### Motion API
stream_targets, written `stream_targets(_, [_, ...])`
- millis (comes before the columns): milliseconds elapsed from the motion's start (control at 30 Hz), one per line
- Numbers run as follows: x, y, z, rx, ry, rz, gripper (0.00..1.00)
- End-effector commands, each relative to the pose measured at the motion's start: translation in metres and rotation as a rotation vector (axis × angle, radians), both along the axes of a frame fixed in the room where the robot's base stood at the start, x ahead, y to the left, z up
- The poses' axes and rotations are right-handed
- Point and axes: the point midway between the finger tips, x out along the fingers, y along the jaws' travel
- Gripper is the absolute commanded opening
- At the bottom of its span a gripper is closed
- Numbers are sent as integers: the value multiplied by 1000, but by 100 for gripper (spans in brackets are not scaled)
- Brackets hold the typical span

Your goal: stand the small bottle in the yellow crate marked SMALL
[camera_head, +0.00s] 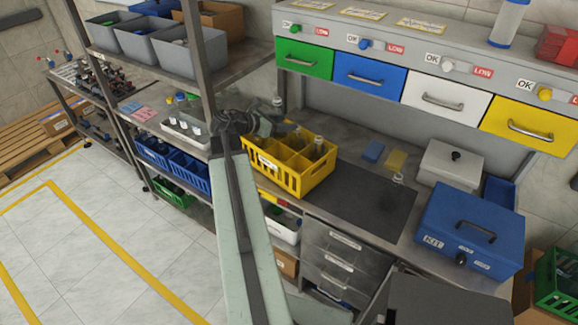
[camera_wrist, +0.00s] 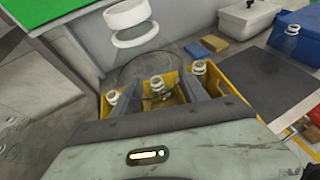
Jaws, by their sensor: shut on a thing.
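The yellow crate (camera_head: 308,187) stands on the bench, divided into compartments, with a pale label on its front that I cannot read. It also shows in the wrist view (camera_wrist: 240,88). My gripper (camera_head: 284,129) is over the crate's back left part. In the wrist view my gripper's fingers (camera_wrist: 168,88) are shut on a small clear bottle (camera_wrist: 157,84) with a white neck ring. Its lower part is hidden, so I cannot tell whether it touches the crate floor. Other bottles stand at the crate's right (camera_wrist: 198,68) and left (camera_wrist: 112,97) in the wrist view.
A larger clear bottle (camera_head: 278,104) with a white ring stands behind the crate, close to my gripper. Another small bottle (camera_head: 398,179) is on the dark mat (camera_head: 365,195). A blue box (camera_head: 468,230) and a shelf post (camera_head: 196,60) flank the area.

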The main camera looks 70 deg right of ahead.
Motion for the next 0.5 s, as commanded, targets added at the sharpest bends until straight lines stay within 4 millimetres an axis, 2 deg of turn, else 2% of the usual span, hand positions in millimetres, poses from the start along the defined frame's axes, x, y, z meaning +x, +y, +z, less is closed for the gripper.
stream_targets(67, [0,0,-2,0,0,0,14])
stream_targets(167, [-1,0,-16,0,0,-1,14])
stream_targets(300, [-1,0,-48,0,0,-2,14])
stream_targets(400, [-2,0,-65,0,0,-2,14])
stream_targets(500, [-2,-1,-66,0,0,-3,14])
